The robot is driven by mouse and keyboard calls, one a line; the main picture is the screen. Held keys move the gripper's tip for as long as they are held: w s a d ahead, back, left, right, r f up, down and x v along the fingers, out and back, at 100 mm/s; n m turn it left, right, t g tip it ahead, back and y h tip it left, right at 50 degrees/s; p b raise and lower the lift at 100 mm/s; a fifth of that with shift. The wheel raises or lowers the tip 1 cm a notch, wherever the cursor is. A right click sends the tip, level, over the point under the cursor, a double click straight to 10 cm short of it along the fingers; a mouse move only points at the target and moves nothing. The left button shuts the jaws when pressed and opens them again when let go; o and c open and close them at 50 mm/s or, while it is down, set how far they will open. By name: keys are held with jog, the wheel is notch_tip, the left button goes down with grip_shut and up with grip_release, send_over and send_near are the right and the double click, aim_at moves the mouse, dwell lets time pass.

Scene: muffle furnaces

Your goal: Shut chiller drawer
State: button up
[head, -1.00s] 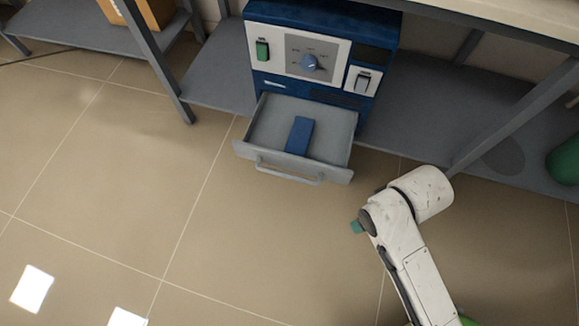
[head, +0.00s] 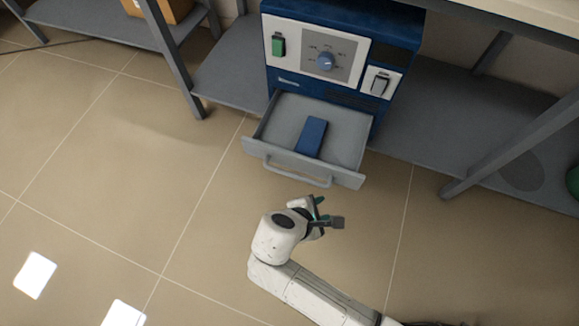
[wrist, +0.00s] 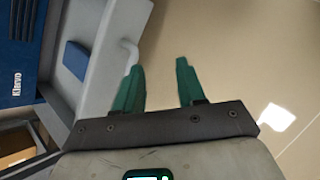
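The chiller drawer (head: 345,155) is pulled out of the blue chiller (head: 345,25). It is a grey tray with a bar handle (head: 300,180) on its front, and a blue block (head: 311,136) lies inside. My gripper (head: 322,209) is just in front of the drawer, close to the handle. In the wrist view my gripper (wrist: 158,68) is open, with two teal fingers apart and nothing between them. There the handle (wrist: 130,52) shows by the left fingertip, and the drawer (wrist: 102,68) is to the left. I cannot tell whether the finger touches the handle.
The chiller stands on a low grey shelf (head: 232,75). A slanted grey leg (head: 515,145) is to the right, and another leg (head: 172,60) to the left. A cardboard box (head: 165,10) is at the back left. The tiled floor (head: 110,190) in front is clear.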

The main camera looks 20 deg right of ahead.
jog(key=w+a+n+t, duration=0.1)
jog(key=a+n+t, duration=0.1)
jog(key=a+n, duration=0.1)
jog(key=w+a+n+t+h, duration=0.1)
jog(key=w+a+n+t, duration=0.1)
jog(key=a+n, duration=0.1)
jog(key=w+a+n+t+h+b, duration=0.1)
jog(key=w+a+n+t, duration=0.1)
jog(key=a+n, duration=0.2)
jog(key=shift+w+r+n+t, duration=0.2)
jog(key=shift+r+n+t, duration=0.1)
jog(key=shift+r+t, duration=0.1)
jog(key=c, duration=0.6)
jog(key=shift+w+a+n+t, duration=0.15)
jog(key=shift+a+n+t, duration=0.15)
jog(key=shift+a+n, duration=0.1)
grip_shut()
jog(key=b, duration=0.6)
send_near(293, 157)
jog(key=x, duration=0.5)
jog(key=shift+w+d+f, duration=0.1)
jog(key=shift+f, duration=0.4)
jog(key=shift+w+d+r, duration=0.15)
jog(key=shift+w+d, duration=0.25)
jog(key=shift+w+d, duration=0.1)
